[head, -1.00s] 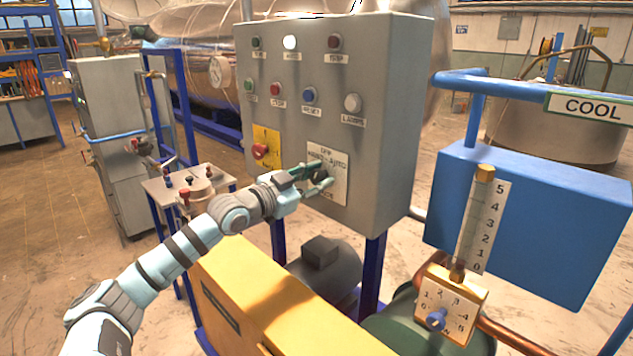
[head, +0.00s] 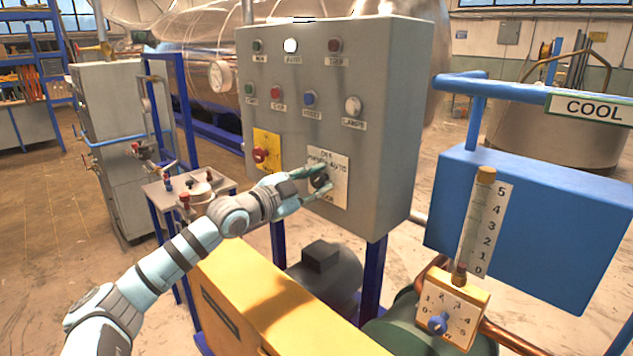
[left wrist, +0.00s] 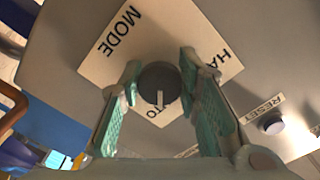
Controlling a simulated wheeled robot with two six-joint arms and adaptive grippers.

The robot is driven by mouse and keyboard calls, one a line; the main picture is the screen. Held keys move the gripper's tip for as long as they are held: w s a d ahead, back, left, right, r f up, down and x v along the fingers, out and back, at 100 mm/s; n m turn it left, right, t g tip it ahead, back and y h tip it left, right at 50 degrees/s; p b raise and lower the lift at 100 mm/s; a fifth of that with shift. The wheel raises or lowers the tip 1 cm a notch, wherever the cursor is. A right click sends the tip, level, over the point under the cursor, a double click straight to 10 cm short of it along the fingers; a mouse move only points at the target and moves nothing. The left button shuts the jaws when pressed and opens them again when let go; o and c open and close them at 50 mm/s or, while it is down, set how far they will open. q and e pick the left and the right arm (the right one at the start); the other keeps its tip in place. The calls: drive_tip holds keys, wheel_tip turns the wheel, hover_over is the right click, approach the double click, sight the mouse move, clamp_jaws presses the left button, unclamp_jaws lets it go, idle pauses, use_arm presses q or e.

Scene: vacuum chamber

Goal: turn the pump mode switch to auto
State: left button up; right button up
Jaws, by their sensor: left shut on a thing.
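The pump mode switch is a dark round knob (head: 320,181) on a white label plate (head: 341,187), low on the grey control panel. In the left wrist view the knob (left wrist: 159,84) has a white pointer line aimed down the picture, close to the letters "TO". "MODE" and part of "HAND" are readable on the plate there. My left gripper (head: 318,184) is at the knob, with a green finger on each side; it is shut on the knob. The fingers (left wrist: 160,95) hide parts of the plate's lettering. My right gripper is not in view.
The grey panel (head: 390,150) carries several lamps and buttons, plus a red switch (head: 260,155) on a yellow plate left of my gripper. A yellow cabinet (head: 260,300) stands below my arm. A blue box (head: 530,220) with a gauge is at the right.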

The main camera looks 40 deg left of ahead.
sight(327, 135)
use_arm(q)
drive_tip(key=shift+f, duration=0.1)
drive_tip(key=o, duration=1.2)
drive_tip(key=shift+c, duration=0.2)
wheel_tip(327, 135, up, 10)
drive_tip(key=shift+r, duration=0.1)
